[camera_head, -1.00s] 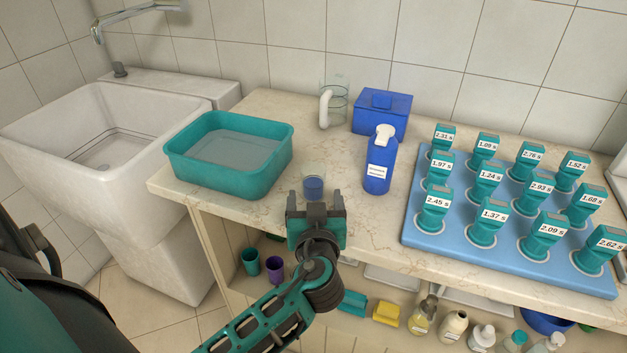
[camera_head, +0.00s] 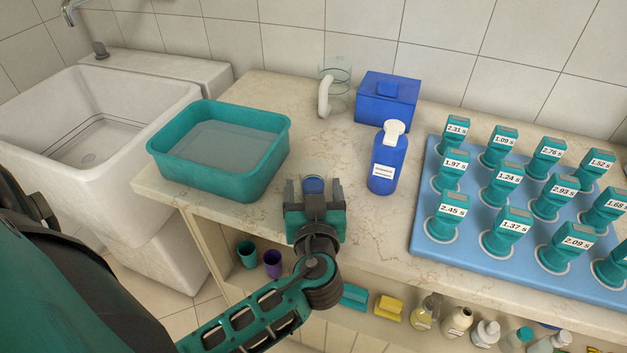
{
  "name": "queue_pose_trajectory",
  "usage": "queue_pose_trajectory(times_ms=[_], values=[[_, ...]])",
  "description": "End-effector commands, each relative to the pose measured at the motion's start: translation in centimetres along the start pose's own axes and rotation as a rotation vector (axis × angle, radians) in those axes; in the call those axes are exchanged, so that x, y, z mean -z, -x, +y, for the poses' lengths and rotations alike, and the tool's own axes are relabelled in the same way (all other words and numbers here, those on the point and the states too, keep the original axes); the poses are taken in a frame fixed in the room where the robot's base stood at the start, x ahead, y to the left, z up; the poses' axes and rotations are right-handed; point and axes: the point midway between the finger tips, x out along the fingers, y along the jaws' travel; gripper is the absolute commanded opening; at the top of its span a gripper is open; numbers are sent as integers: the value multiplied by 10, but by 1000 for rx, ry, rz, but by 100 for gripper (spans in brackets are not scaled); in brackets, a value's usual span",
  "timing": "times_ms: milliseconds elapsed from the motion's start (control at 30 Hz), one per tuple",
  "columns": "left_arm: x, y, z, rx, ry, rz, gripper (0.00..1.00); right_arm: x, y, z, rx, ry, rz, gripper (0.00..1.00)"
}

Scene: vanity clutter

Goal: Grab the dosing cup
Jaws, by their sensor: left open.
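The dosing cup (camera_head: 314,184) is a small clear cup with blue in its lower part. It stands on the stone counter (camera_head: 350,222), between the teal basin and the blue bottle. My left gripper (camera_head: 314,187) is open at the counter's front edge, with one finger to each side of the cup as seen from the head. The gripper hides the cup's lower front, and I cannot tell whether the fingers touch it. My right gripper is not in view.
A teal basin (camera_head: 167,163) of water stands left of the cup. A blue bottle (camera_head: 384,165) with a white cap stands right. Behind are a glass jug (camera_head: 342,88) and a blue box (camera_head: 388,105). A blue tray (camera_head: 424,238) of labelled teal devices fills the right side.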

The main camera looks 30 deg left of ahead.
Motion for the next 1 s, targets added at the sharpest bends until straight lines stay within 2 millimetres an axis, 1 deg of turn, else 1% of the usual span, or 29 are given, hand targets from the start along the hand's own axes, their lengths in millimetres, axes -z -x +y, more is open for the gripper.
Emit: queue_pose_trajectory(times_ms=[167,800,833,1000], values=[[0,0,0,0,0,0,79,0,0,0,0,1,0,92],[0,0,0,0,0,0,18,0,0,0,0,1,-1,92],[0,0,0,0,0,1,16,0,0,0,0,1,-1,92],[0,0,0,0,0,1,16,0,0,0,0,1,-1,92]])
